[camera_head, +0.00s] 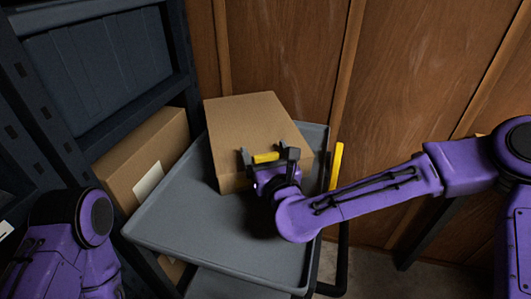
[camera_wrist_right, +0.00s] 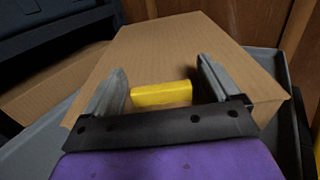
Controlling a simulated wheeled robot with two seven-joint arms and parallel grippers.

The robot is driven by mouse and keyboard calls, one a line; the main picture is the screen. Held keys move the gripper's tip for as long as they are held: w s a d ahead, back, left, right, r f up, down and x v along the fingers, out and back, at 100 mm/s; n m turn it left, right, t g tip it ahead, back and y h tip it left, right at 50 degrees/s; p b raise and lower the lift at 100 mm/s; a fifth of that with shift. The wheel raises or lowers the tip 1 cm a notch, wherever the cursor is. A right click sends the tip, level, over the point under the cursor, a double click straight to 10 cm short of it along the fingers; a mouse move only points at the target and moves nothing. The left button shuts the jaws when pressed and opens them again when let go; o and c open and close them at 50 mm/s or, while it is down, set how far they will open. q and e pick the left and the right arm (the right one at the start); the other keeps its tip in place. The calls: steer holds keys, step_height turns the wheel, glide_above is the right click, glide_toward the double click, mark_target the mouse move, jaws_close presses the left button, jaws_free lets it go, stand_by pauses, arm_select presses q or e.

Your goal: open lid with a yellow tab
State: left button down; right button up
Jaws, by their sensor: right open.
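A brown cardboard box (camera_head: 245,119) with its lid down sits on the grey cart tray (camera_head: 188,236). A yellow tab (camera_head: 266,158) is at the near edge of the lid. In the right wrist view the tab (camera_wrist_right: 161,94) lies between the two fingers of my right gripper (camera_wrist_right: 160,80). The right gripper (camera_head: 268,155) is open, with a gap on each side of the tab. In the head view the gripper and wrist hide part of the box's front. My left arm shows at the lower left, but its gripper is not seen.
Another cardboard box (camera_head: 145,158) with a white label stands left of the tray on a dark shelf frame (camera_head: 88,75). A wooden wall (camera_head: 285,50) is close behind. A yellow upright piece (camera_head: 336,166) stands at the tray's right edge. The tray's front left is bare.

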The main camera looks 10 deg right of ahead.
steer(key=c, duration=1.4)
steer(key=shift+w+a+r+g+h+p, duration=0.2)
steer(key=shift+w+r+g+p, duration=0.8)
steer(key=shift+r+p, duration=2.75)
steer(key=shift+w+a+r+g+h+p, duration=0.2)
steer(key=shift+w+r+g+p, duration=0.75)
steer(key=shift+r+p, duration=2.8)
steer(key=shift+w+a+r+g+h+p, duration=0.15)
steer(key=shift+w+r+g+p, duration=1.3)
steer(key=shift+p, duration=4)
steer(key=shift+c, duration=0.2)
steer(key=shift+s+r+t, duration=0.4)
steer(key=shift+r+t, duration=0.1)
steer(key=shift+t, duration=0.1)
